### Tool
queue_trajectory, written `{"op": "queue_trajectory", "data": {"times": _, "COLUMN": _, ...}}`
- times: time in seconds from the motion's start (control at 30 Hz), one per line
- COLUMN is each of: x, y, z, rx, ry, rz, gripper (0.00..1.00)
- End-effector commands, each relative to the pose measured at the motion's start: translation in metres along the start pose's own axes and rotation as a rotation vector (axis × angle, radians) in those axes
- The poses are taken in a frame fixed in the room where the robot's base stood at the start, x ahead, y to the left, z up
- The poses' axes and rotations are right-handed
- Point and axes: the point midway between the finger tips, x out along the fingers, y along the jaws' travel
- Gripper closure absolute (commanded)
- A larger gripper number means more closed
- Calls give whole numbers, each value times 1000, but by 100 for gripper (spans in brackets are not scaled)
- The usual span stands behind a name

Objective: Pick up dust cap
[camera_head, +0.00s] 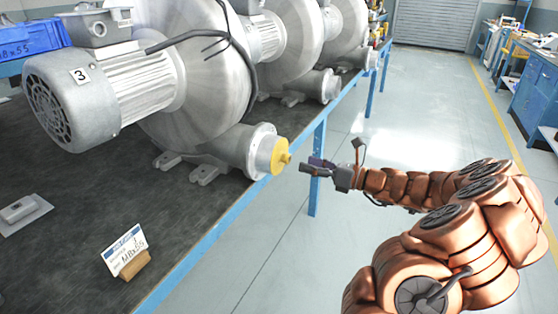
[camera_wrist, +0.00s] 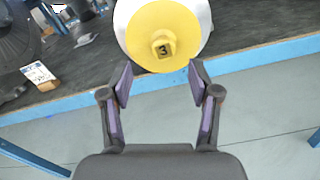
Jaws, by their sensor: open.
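The yellow dust cap (camera_head: 280,157) sits on the end of the outlet pipe of the blower (camera_head: 110,85) marked 3. In the wrist view the dust cap (camera_wrist: 163,38) is a round yellow disc with a square knob marked 3 at its lower middle. My gripper (camera_head: 304,168) is just right of the cap in the head view. In the wrist view my gripper (camera_wrist: 158,82) has its two fingers spread apart, just below the knob, with nothing between them. I cannot tell the exact gap between fingertips and knob.
The dark bench top with a blue edge (camera_head: 200,245) runs under the blower. A label card (camera_head: 124,250) on a wooden block stands near the front. More blowers (camera_head: 325,30) stand farther along. A blue bin (camera_head: 30,38) is at the back left. Open floor (camera_head: 425,100) lies right.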

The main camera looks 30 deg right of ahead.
Motion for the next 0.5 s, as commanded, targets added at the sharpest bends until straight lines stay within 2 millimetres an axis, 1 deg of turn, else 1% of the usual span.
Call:
{"op": "queue_trajectory", "data": {"times": 0.1, "x": 12, "y": 1, "z": 0, "rx": -2, "ry": 2, "rz": 5, "gripper": 39}}
{"op": "queue_trajectory", "data": {"times": 0.37, "x": 34, "y": -1, "z": -3, "rx": -2, "ry": 2, "rz": 7, "gripper": 39}}
{"op": "queue_trajectory", "data": {"times": 0.5, "x": 53, "y": -4, "z": -6, "rx": -3, "ry": 3, "rz": 9, "gripper": 39}}
